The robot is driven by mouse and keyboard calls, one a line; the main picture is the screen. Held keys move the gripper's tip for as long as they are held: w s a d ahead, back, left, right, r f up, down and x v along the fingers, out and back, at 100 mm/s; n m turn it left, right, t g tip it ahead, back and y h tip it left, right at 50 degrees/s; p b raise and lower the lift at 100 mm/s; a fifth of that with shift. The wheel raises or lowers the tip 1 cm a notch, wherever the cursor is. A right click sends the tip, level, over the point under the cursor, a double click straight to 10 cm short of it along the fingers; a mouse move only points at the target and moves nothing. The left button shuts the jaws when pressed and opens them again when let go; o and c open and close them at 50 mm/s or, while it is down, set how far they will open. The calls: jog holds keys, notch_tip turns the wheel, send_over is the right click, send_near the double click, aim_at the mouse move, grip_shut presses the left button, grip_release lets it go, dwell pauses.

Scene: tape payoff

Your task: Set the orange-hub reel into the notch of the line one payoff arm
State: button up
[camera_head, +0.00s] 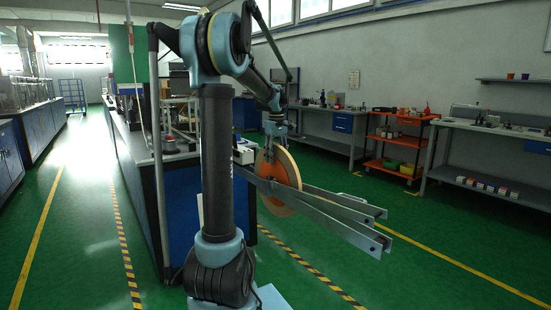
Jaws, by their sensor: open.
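The reel (288,179) is a tan disc with an orange hub (267,170). It stands upright between the two grey rails of a payoff arm (340,220), which juts out from the blue bench toward the lower right. The reel's rim rises above the rails and hangs below them. I cannot tell whether its axle rests in a notch; that spot is too small and partly covered. My gripper (270,151) points down at the top left part of the reel, close to the hub. Its jaws are open, and whether they touch the reel is unclear.
The blue bench (180,200) with a post and small equipment stands left of and behind my arm. An orange shelf cart (398,145) and grey workbenches (490,140) line the right wall. The green floor (420,260) right of the payoff arm is clear.

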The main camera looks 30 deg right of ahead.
notch_tip(320, 180, up, 12)
jog(key=shift+f, duration=0.1)
dwell(0.5)
dwell(0.5)
jog(key=s+a+f, duration=0.2)
jog(key=a+f, duration=0.1)
jog(key=a, duration=0.5)
jog(key=s+a+f+t, duration=0.1)
jog(key=s+a+f, duration=0.2)
jog(key=a, duration=0.6)
jog(key=s+a+f, duration=0.2)
jog(key=a+f, duration=0.1)
jog(key=a, duration=0.5)
jog(key=s+a+f, duration=0.7)
jog(key=s+f, duration=0.1)
jog(key=f, duration=0.2)
jog(key=s+a+f+t, duration=0.1)
jog(key=s+a+f, duration=0.7)
jog(key=f, duration=0.2)
jog(key=shift+s+f+m, duration=0.15)
jog(key=shift+f+m, duration=0.05)
jog(key=shift+m, duration=0.1)
